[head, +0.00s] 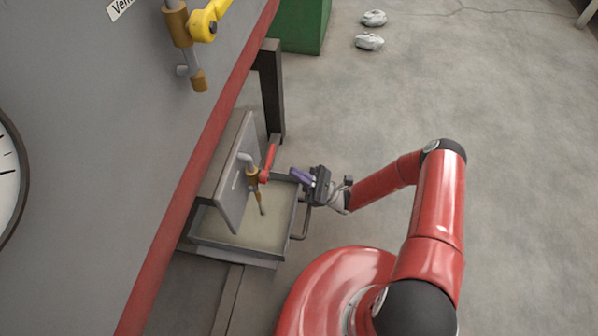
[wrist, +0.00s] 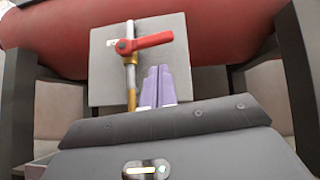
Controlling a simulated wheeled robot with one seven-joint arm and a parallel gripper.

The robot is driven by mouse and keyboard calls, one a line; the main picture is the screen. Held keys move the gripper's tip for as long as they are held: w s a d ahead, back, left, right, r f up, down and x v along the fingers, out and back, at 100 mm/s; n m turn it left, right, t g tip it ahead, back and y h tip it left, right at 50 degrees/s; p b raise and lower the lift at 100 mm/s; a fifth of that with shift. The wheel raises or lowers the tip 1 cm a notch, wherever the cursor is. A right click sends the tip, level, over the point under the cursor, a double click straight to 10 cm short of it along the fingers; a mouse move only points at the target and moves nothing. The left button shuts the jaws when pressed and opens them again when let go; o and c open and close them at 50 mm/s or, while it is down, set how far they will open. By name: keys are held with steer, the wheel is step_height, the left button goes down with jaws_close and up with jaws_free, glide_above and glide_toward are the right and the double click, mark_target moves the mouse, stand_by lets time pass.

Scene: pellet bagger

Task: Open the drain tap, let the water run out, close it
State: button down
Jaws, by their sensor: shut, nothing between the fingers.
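The drain tap (head: 251,180) is a grey pipe with a brass lower spout, in front of a grey plate; it also shows in the wrist view (wrist: 131,75). Its red lever (head: 268,163) points to the right in the wrist view (wrist: 150,41), crosswise to the pipe. A shallow metal tray (head: 235,250) with a beige inside lies under the spout. I see no water stream, and cannot tell if the tray holds water. My gripper (head: 295,174), with purple fingers, is shut and empty, apart from the tap; in the wrist view its fingertips (wrist: 157,72) show below the lever.
Above is another valve with a yellow lever (head: 207,22) on the grey machine wall, which has a red lower edge. A dark leg (head: 271,90) stands behind the plate. A green box (head: 302,25) and two pale lumps (head: 369,41) are farther back. The floor at right is clear.

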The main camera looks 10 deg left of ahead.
steer(key=x, duration=0.7)
steer(key=shift+w+r+n+g, duration=0.1)
steer(key=shift+r+n+g, duration=0.05)
steer(key=shift+n+g, duration=0.5)
steer(key=shift+r+n+g, duration=0.15)
steer(key=shift+n+g, duration=0.4)
steer(key=shift+n, duration=0.1)
step_height(320, 180, up, 9)
steer(key=n+g+h+p, duration=0.4)
steer(key=n+g+h, duration=0.75)
steer(key=n, duration=1.05)
glide_above(268, 163)
steer(key=d, duration=0.2)
steer(key=shift+w+a+r+t+h, duration=0.1)
steer(key=shift+w+t+h, duration=0.1)
steer(key=shift+t+h, duration=0.45)
steer(key=shift+w+a+r+t+h, duration=0.15)
steer(key=shift+t+h, duration=0.25)
steer(key=shift+t, duration=0.3)
steer(key=shift+s+f, duration=0.1)
steer(key=shift+d, duration=0.1)
